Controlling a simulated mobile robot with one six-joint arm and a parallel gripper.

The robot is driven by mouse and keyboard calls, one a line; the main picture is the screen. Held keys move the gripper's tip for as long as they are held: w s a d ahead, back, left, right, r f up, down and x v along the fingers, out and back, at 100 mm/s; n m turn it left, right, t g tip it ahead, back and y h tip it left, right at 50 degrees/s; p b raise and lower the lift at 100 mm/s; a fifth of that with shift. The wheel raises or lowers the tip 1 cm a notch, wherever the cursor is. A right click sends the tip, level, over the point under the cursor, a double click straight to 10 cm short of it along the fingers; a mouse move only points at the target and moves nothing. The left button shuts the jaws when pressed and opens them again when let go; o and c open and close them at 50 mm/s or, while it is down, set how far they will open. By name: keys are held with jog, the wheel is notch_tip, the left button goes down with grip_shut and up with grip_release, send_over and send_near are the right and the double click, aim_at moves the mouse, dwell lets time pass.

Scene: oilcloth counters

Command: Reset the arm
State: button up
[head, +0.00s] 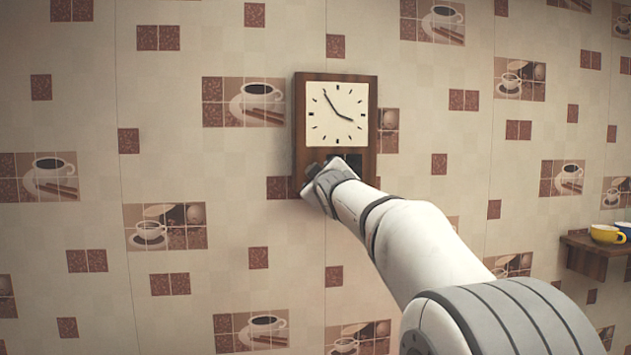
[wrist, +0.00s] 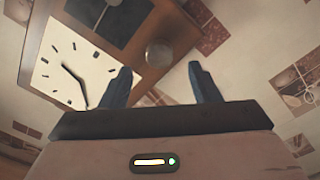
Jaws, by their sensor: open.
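My arm reaches up and to the left across the head view, and its end is in front of the lower part of a wooden wall clock (head: 300,110). My gripper (wrist: 163,80) shows in the wrist view with its two dark blue fingers apart and nothing between them. The clock, with a square cream face, also shows in the wrist view (wrist: 185,22), tilted, with a round grey knob (wrist: 159,52) on its wooden case. In the head view my wrist hides the bottom of the clock. I cannot tell whether the fingers touch it.
A small wooden wall shelf (head: 585,258) at the right holds a yellow cup (head: 606,234) and a blue cup (head: 624,229). The wall is papered with coffee-cup pictures and brown squares. The wall left of the clock is clear.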

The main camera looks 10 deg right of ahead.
jog(key=shift+s, duration=1.05)
jog(key=shift+f, duration=0.1)
jog(key=s+f+m+g, duration=0.9)
jog(key=s+f+g, duration=0.6)
jog(key=s+f, duration=2.4)
jog(key=shift+s+a+g, duration=0.25)
jog(key=shift+s+g, duration=0.05)
jog(key=shift+s, duration=0.4)
jog(key=shift+f, duration=0.1)
jog(key=shift+c, duration=0.3)
